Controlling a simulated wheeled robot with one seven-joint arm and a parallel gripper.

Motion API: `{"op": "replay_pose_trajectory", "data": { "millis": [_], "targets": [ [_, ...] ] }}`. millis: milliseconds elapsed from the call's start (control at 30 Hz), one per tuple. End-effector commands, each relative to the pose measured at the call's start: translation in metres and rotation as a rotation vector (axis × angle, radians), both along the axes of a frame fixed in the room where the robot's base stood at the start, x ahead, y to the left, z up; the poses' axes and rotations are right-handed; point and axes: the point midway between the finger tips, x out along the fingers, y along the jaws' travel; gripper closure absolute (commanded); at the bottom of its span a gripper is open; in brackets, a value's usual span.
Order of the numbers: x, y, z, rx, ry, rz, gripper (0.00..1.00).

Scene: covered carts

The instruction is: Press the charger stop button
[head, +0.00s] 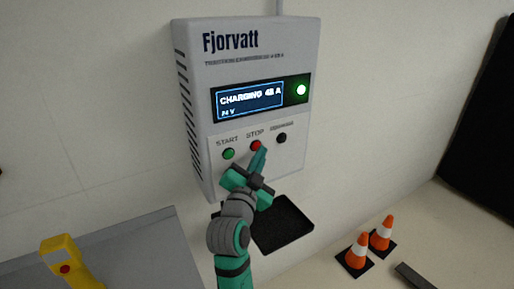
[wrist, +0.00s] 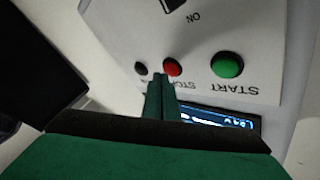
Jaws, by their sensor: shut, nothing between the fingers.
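The charger (head: 205,90) is a pale grey wall box marked Fjorvatt. Its screen (head: 249,99) reads CHARGING 48 A, and a green lamp (head: 301,90) is lit beside it. The red STOP button (head: 255,145) sits between the green START button (head: 228,154) and a black button (head: 281,138). My gripper (head: 264,150) is shut and empty, its tips just below and right of the STOP button. In the wrist view the closed fingertips (wrist: 161,78) lie close beside the red button (wrist: 172,67); I cannot tell whether they touch it.
A black tray or shelf (head: 290,226) is below the charger, behind my arm. Two orange cones (head: 357,253) stand at lower right near a dark flat bar (head: 414,274). A yellow item with a red button (head: 62,252) is at lower left. A black panel (head: 484,120) is at right.

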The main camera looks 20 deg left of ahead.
Motion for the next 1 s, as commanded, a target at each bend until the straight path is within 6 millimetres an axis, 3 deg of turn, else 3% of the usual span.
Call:
{"op": "replay_pose_trajectory", "data": {
  "millis": [1000],
  "targets": [
    [0.0045,0.0054,0.0,0.0,0.001,-0.001,1.0]
  ]
}}
